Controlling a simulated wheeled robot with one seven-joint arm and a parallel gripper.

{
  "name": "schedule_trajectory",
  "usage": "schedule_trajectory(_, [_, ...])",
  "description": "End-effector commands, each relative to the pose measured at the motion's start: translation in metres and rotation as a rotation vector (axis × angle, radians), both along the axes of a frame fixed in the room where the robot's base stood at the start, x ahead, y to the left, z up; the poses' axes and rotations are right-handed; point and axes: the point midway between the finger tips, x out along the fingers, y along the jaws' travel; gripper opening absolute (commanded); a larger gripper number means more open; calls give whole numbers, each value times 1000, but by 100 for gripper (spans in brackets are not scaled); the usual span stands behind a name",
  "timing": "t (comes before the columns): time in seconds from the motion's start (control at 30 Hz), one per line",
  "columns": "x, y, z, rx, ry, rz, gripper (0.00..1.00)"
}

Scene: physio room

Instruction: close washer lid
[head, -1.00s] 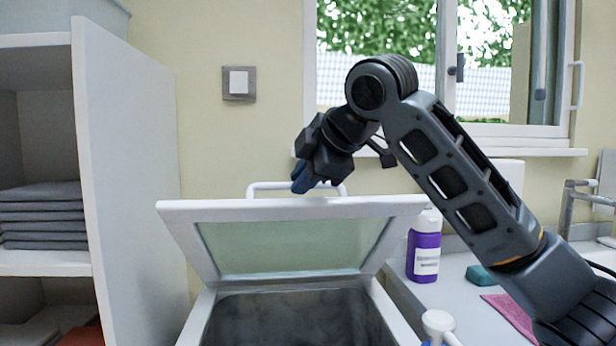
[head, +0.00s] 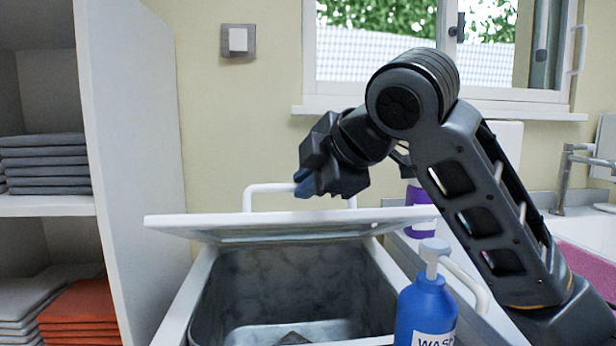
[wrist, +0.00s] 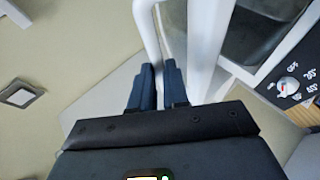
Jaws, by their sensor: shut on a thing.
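The washer lid (head: 290,222) is a white frame with a glass pane. In the head view it is tilted partly open over the grey tub (head: 290,285), near flat but raised above it. A white bar handle (head: 265,187) stands on its far edge. My gripper (head: 304,184) is at this handle, shut on it. In the wrist view the two blue fingertips (wrist: 157,85) close around the white handle bar (wrist: 148,28), with the lid frame (wrist: 205,50) to the right. The exact contact is partly hidden by the fingers.
A blue wash bottle (head: 425,310) stands at the front right by the tub. A purple bottle (head: 420,196) is partly hidden behind the lid and my arm. A shelf with grey towels (head: 45,165) and orange towels (head: 80,315) is at left. A dial (wrist: 289,85) shows in the wrist view.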

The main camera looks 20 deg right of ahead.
Motion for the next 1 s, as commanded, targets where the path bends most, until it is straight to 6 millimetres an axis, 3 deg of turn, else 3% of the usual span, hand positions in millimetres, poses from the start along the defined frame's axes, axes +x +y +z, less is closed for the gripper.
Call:
schedule_trajectory(0.2, [1, -1, 0, 1, 0, -2, 0])
schedule_trajectory(0.23, [1, -1, 0, 1, 0, -2, 16])
schedule_trajectory(0.5, [1, -1, 1, 0, -2, -2, 40])
schedule_trajectory(0.77, [-1, -1, 2, 0, -3, -1, 40])
schedule_trajectory(1.0, [-24, -8, 20, 1, -5, 0, 40])
